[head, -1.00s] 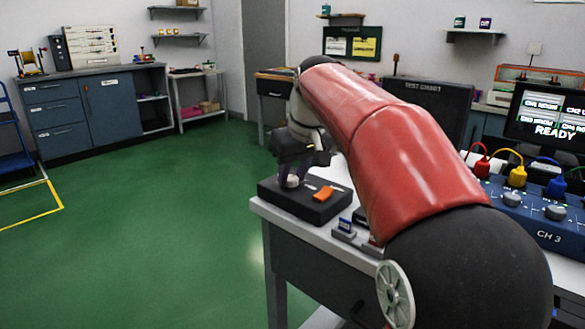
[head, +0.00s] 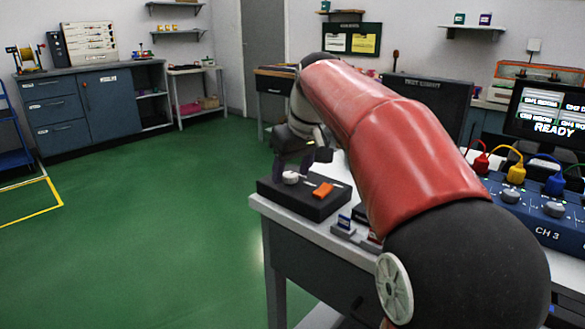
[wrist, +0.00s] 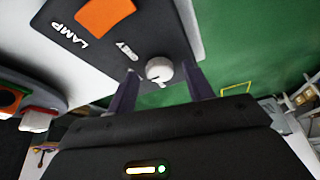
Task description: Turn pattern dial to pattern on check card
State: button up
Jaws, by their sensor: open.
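A black box (head: 318,207) lies on the near corner of the white table. On it are a round white dial (head: 290,177) and an orange rocker switch (head: 322,190). I cannot make out a check card or which dial is the pattern dial.
A dark panel lettered "TEST CHART" (head: 428,101) stands behind my arm. A blue console (head: 535,215) marked "CH 3", with knobs and coloured plugs, is at right, below a "READY" screen (head: 548,115). Green floor is clear at left.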

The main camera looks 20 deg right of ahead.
aim_at(301, 189)
jog(key=shift+r, duration=0.1)
jog(key=a+v, duration=0.1)
jog(key=v, duration=0.6)
jog(key=shift+d+r, duration=0.3)
jog(key=shift+d, duration=0.25)
jog(key=shift+s, duration=0.2)
